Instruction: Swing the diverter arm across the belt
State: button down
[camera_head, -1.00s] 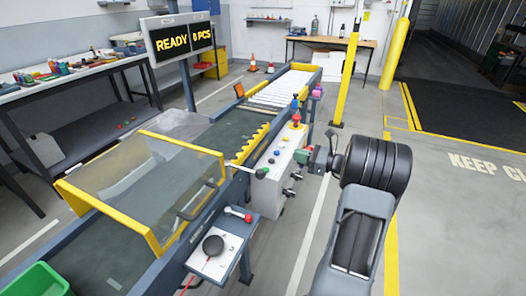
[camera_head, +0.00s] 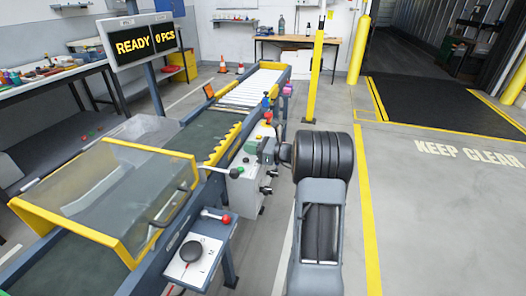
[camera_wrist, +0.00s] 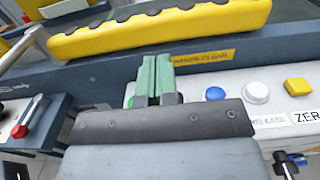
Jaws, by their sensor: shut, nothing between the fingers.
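A yellow scalloped bar (camera_head: 222,146), which looks like the diverter arm, lies along the near side of the belt (camera_head: 205,128). In the wrist view it is the thick yellow bar (camera_wrist: 160,28) with dark spots, running across the top. My gripper (camera_head: 263,150) is over the control panel beside the belt. In the wrist view its green fingers (camera_wrist: 154,76) are together and empty, pointing toward the belt's side rail (camera_wrist: 95,82). The fingertips appear below the yellow bar in the picture; I cannot tell whether they touch anything.
The control panel (camera_head: 243,190) has a blue button (camera_wrist: 215,93), a white one (camera_wrist: 255,93) and a yellow one (camera_wrist: 297,87). A red-knobbed lever (camera_head: 226,218) is nearer. A clear hood (camera_head: 115,190) covers the belt. Floor at right is open.

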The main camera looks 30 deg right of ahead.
aim_at(229, 144)
jog(key=shift+b+x, duration=0.3)
jog(key=shift+x, duration=2.4)
